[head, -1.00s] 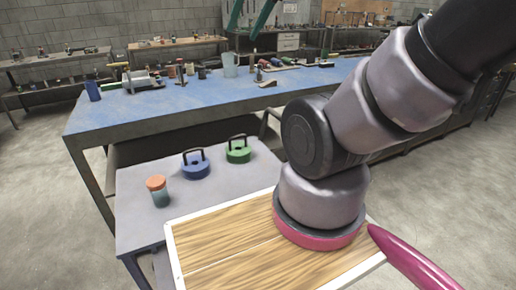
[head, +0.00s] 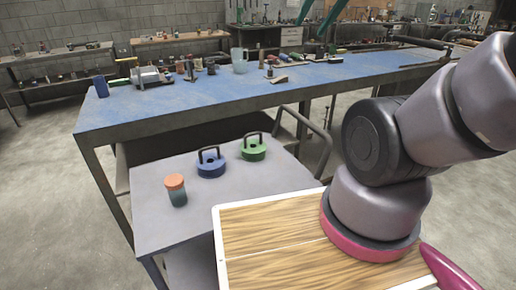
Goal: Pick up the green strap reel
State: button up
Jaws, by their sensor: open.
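The green strap reel (head: 254,152) is a squat green disc with a dark upright handle. It stands near the back of the small grey cart top (head: 152,226), to the right of a similar blue reel (head: 211,169). A short gap shows between the two. My arm rises at the right of the head view, well to the right of the green reel and apart from it. My gripper is outside the head view, so its jaws cannot be seen. The green reel is in plain sight.
A jar with an orange lid (head: 175,183) stands at the cart's front left. A curved metal handle (head: 318,130) rises at the cart's back right. A long blue workbench (head: 190,103) with tools stands behind. A wood-topped board (head: 270,245) lies below my arm.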

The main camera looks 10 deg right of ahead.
aim_at(253, 150)
jog(key=k+u, duration=0.15)
jog(key=k, duration=0.5)
jog(key=l+u, duration=0.15)
jog(key=u, duration=0.2)
jog(key=i+l+u, duration=0.15)
jog(key=u, duration=0.2)
jog(key=l+u, duration=0.15)
jog(key=u, duration=0.2)
jog(key=l, duration=0.8)
jog(key=i+l, duration=0.15)
jog(key=l, duration=1.5)
